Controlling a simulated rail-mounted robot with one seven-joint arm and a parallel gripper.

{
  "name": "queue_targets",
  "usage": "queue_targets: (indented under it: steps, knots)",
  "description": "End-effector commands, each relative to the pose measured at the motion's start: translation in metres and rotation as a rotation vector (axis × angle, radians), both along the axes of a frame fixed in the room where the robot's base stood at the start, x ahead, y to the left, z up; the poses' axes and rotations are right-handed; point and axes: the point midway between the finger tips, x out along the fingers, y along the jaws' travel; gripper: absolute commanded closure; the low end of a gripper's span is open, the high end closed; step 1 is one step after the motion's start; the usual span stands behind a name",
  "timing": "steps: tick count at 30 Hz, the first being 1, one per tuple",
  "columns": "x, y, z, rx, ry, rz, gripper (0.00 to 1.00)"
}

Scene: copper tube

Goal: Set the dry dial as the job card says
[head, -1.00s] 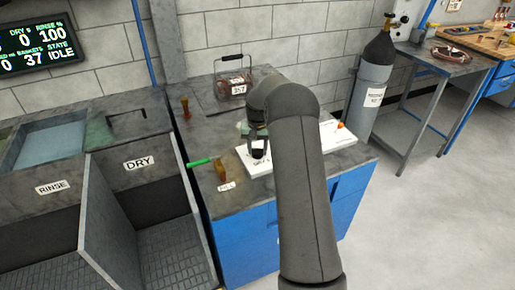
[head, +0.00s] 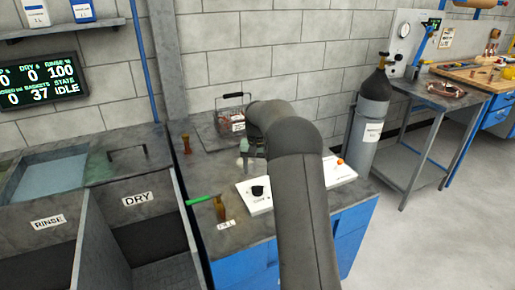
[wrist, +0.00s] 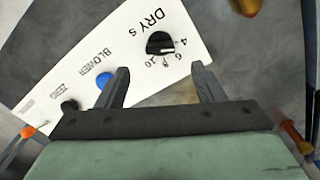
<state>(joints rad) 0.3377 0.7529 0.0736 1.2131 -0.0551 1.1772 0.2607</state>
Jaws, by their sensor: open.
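The dry dial is a black knob (head: 258,191) on a white panel (head: 256,205) on the bench top. In the wrist view the dial (wrist: 160,43) sits beside the "DRY s" lettering, with 4, 6, 8 and 10 near its rim; I cannot read its setting surely. My gripper (wrist: 162,70) is open and empty, its fingertips short of the dial in that picture and not touching it. In the head view my gripper (head: 244,164) is partly hidden by my arm, above and behind the panel. No job card is readable.
A blue button (wrist: 103,79) marked BLOWER and another black knob (wrist: 68,105) share the panel. A wire basket (head: 233,118) stands behind. The wall display (head: 40,82) reads IDLE.

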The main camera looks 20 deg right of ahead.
Motion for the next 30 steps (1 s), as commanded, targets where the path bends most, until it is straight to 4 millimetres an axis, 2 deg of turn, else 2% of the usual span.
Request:
queue_targets:
  steps: [1, 6, 12, 18, 30]
  knots:
    - [0.001, 0.0, 0.015, -0.001, -0.004, 0.0, 0.38]
    - [0.001, 0.0, 0.054, -0.001, -0.003, 0.001, 0.38]
    - [0.0, 0.0, 0.084, 0.0, 0.0, 0.001, 0.38]
    - [0.0, 0.0, 0.093, 0.0, 0.001, 0.001, 0.38]
    - [0.0, 0.0, 0.093, 0.001, 0.002, 0.001, 0.38]
